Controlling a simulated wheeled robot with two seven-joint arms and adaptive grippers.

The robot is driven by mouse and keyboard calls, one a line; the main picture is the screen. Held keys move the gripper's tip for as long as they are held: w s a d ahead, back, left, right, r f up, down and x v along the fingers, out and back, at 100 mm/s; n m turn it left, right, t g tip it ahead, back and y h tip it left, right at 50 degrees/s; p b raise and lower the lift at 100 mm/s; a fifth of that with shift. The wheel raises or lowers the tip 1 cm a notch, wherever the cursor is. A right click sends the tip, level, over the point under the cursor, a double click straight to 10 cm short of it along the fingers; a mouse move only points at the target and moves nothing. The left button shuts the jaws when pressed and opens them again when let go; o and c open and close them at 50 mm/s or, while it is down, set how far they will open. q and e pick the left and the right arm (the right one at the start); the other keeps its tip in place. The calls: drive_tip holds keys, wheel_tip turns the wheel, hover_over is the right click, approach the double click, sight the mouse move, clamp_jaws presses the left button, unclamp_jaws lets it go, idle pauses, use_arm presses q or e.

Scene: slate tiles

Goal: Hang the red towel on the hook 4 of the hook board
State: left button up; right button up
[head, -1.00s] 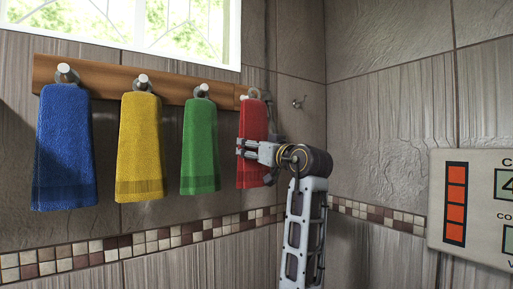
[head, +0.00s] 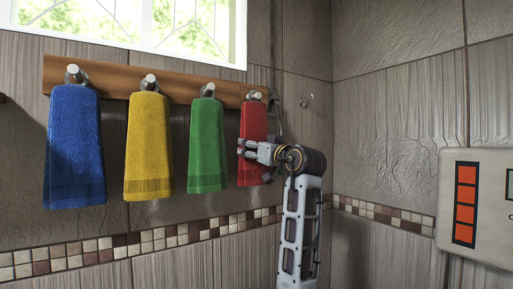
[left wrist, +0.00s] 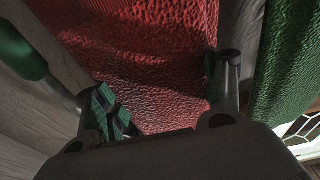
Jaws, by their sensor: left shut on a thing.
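The red towel (head: 253,124) hangs at the rightmost peg, hook 4 (head: 254,96), of the wooden hook board (head: 177,86) in the head view. The peg's tip shows at the towel's upper edge; whether the loop is fully over it I cannot tell. My left gripper (head: 246,149) is at the towel's middle, shut on it from the right side. In the left wrist view the red towel (left wrist: 140,60) fills the space between the fingers. My right gripper is not in view.
Blue (head: 75,145), yellow (head: 148,145) and green (head: 207,145) towels hang on the other pegs, the green one closest to the red. A grey panel with orange squares (head: 466,205) is on the right wall.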

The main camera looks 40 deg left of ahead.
use_arm(q)
drive_tip(key=shift+w+a+f, duration=0.1)
drive_tip(key=shift+a, duration=0.25)
idle(0.6)
drive_tip(key=o, duration=1.1)
drive_tip(key=shift+o, duration=0.2)
drive_tip(key=shift+d, duration=0.15)
drive_tip(key=v, duration=1.1)
drive_tip(key=shift+s+d, duration=0.2)
drive_tip(key=shift+d, duration=0.1)
drive_tip(key=shift+f, duration=0.1)
